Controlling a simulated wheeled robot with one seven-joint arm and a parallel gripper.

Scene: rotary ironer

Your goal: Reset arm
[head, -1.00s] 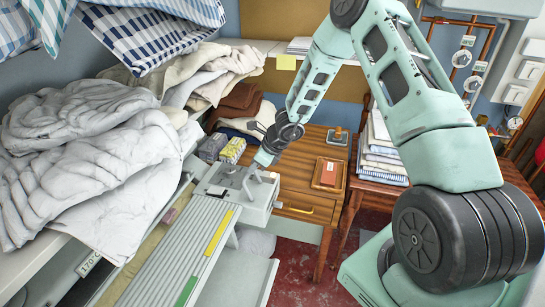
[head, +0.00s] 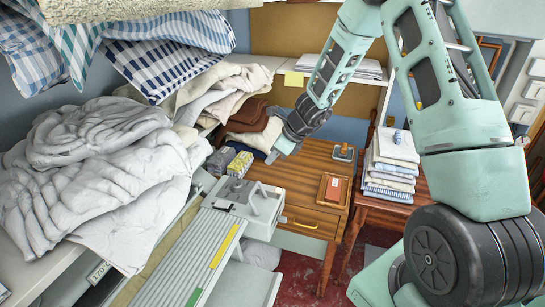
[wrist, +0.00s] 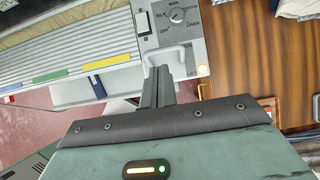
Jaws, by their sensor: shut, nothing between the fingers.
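My gripper (wrist: 157,80) shows in the wrist view with its fingers together and nothing between them. In the head view my arm reaches in from the right, and its end hangs in front of the folded cloths, above the desk's left part; the fingertips are hard to make out there. The ironer's control box (head: 240,207) with a dial and a looped handle (head: 263,205) sits just below and left of the arm's end. In the wrist view the handle (wrist: 172,52) lies just beyond the fingertips; contact cannot be told.
A wooden desk (head: 290,180) holds a tray with a red item (head: 334,188) and two small boxes (head: 238,163). Folded linens (head: 390,165) are stacked on a stand at right. Crumpled grey sheets (head: 90,175) fill the left. Checked cloths (head: 170,50) hang above.

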